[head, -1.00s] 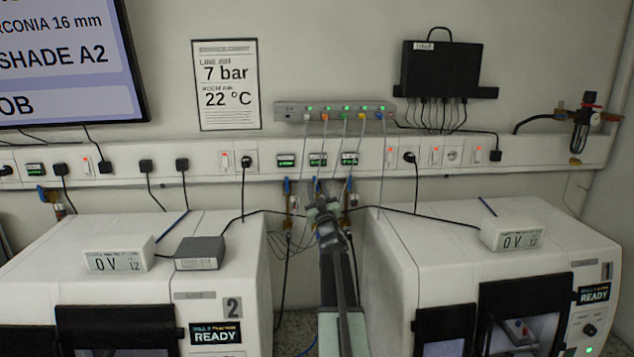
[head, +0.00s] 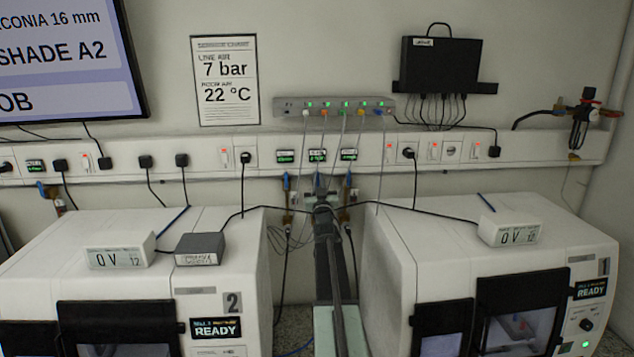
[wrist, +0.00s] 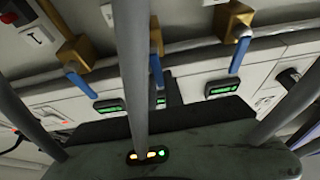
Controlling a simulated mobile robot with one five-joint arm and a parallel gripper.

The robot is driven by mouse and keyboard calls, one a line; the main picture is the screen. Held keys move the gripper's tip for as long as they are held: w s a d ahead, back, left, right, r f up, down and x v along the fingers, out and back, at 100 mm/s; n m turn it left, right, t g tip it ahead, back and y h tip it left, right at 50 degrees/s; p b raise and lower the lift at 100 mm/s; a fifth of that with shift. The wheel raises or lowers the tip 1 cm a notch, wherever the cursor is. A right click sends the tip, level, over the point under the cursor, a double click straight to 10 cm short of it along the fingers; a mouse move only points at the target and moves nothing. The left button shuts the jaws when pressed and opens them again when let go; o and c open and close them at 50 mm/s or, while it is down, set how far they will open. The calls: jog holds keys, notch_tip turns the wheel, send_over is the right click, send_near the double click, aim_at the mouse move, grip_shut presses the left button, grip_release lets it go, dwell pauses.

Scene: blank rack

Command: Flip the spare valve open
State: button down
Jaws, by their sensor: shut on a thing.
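Three valves with blue levers and brass bodies hang in a row below the wall trunking. In the head view the left lever (head: 286,182), middle lever (head: 317,180) and right lever (head: 349,181) all point up. The wrist view, turned upside down, shows the left (wrist: 82,85), middle (wrist: 157,72) and right (wrist: 241,55) levers. I cannot read which valve is the spare. My gripper (head: 324,202) is at the middle valve and appears shut on its lever. My arm and a grey rod in the wrist view hide the contact.
Green-lit label displays (head: 317,156) sit above the valves. White mills stand left (head: 120,225) and right (head: 450,235) of my arm. A black cable (head: 420,212) runs across near the gripper, and thin hoses hang from the grey manifold (head: 335,103).

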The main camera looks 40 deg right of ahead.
jog(key=shift+m, duration=0.5)
jog(key=c, duration=1.4)
grip_release()
jog(key=shift+c, duration=0.2)
jog(key=b+v, duration=0.3)
jog(key=v, duration=0.4)
jog(key=shift+s+a, duration=0.3)
jog(key=shift+f, duration=0.15)
